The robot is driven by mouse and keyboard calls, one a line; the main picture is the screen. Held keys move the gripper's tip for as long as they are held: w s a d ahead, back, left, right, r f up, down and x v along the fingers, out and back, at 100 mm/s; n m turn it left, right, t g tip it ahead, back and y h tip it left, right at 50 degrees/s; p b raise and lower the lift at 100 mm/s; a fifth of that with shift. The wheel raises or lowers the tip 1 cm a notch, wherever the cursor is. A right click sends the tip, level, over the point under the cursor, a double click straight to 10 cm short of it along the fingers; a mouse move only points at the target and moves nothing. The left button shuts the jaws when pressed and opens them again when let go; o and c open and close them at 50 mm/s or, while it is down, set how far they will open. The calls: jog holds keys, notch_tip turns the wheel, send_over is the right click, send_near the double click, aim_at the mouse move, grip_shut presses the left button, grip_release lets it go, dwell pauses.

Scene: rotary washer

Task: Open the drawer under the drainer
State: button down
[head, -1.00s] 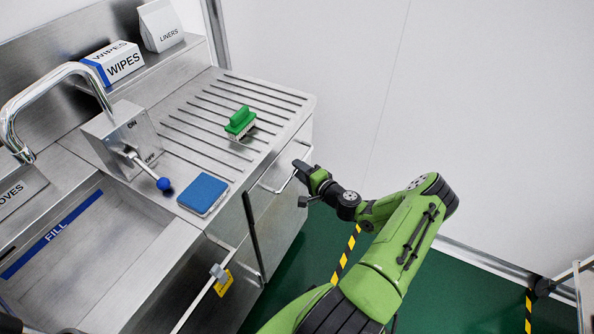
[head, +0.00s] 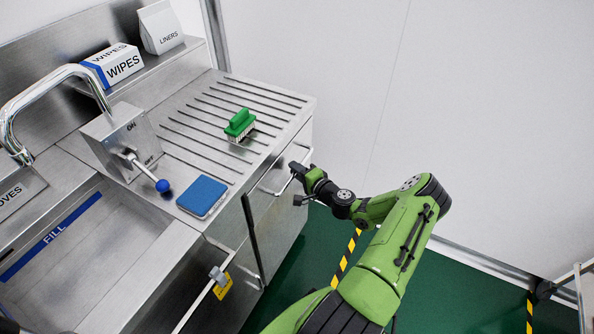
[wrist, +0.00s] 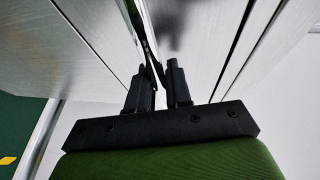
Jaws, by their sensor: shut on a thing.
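The drainer (head: 208,108) is a ribbed steel top with dark grooves. The drawer (head: 262,203) is the steel front below its right edge, and it looks about flush with the cabinet. A thin bar handle (head: 275,188) runs along this front. My gripper (head: 299,170) is at the far end of the handle, with its fingers shut on the bar. In the wrist view the black fingers (wrist: 157,86) close around the handle bar (wrist: 147,50), against blurred steel surfaces. The exact contact is partly hidden by the fingers.
A green brush (head: 240,125) and a blue sponge (head: 202,196) lie on the top. A blue-knobbed lever (head: 160,184) stands beside the basin. A yellow tag (head: 222,287) hangs at the front. A white wall (head: 340,90) stands behind; green floor (head: 300,262) is clear beside the cabinet.

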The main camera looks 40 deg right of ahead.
jog(key=shift+s, duration=0.15)
jog(key=s+d+b, duration=0.1)
jog(key=s+d, duration=0.3)
jog(key=s, duration=0.8)
jog(key=s+d+b, duration=0.2)
jog(key=s+d, duration=0.3)
jog(key=s, duration=0.8)
jog(key=c, duration=1.1)
grip_release()
jog(key=shift+w, duration=0.1)
jog(key=s+r, duration=0.1)
jog(key=s, duration=0.4)
jog(key=s+r+p, duration=0.1)
jog(key=s, duration=0.4)
jog(key=s+a+p, duration=0.1)
jog(key=s, duration=0.4)
jog(key=shift+s+r, duration=0.25)
jog(key=shift+r, duration=0.15)
